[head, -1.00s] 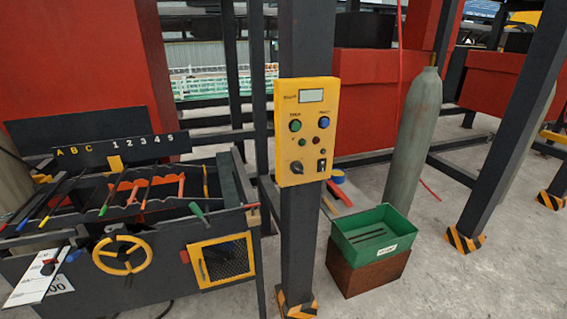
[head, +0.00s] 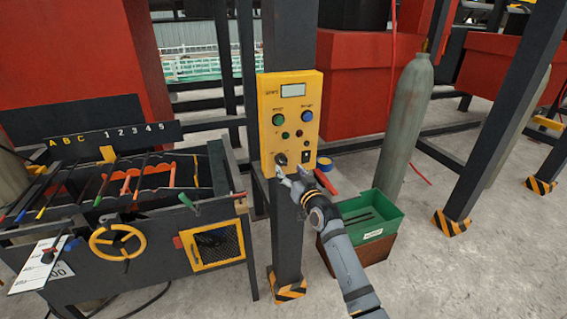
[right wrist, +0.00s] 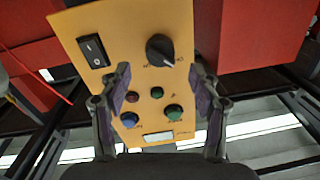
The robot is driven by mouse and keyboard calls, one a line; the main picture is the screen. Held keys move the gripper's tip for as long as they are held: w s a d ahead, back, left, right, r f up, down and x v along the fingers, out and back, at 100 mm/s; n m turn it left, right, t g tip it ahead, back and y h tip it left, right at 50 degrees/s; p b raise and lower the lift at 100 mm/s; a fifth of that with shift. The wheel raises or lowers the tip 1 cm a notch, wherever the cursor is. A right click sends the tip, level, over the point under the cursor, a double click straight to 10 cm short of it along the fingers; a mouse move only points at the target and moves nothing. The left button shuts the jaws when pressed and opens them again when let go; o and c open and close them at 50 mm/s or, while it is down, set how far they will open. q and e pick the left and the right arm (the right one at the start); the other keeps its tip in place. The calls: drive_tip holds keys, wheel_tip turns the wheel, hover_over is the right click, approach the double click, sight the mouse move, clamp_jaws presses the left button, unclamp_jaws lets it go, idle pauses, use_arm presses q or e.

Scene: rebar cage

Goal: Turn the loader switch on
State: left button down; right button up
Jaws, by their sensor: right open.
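A yellow control panel (head: 265,115) is fixed to a dark post. It carries a black rotary knob (head: 281,158) at lower left and a black rocker switch (head: 305,156) at lower right. I cannot read which one is labelled loader. My right gripper (head: 290,170) is open at the panel's lower edge, just below the knob. In the right wrist view the panel appears upside down; the knob (right wrist: 160,48) lies ahead between the open fingers (right wrist: 160,78), not gripped. The rocker (right wrist: 93,51) lies outside the left finger. My left gripper is out of view.
Green and blue buttons (head: 307,116) and small lamps sit above the knob, under a display (head: 293,90). A green bin (head: 372,225) and grey gas cylinder (head: 408,125) stand right of the post. A tool rack with a yellow handwheel (head: 115,241) stands left.

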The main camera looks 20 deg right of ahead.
sight(284, 163)
drive_tip(key=w, duration=0.4)
drive_tip(key=shift+w+a, duration=0.25)
drive_tip(key=shift+w, duration=0.4)
drive_tip(key=shift+c, duration=0.5)
drive_tip(key=c, duration=1.1)
drive_tip(key=shift+o, duration=0.2)
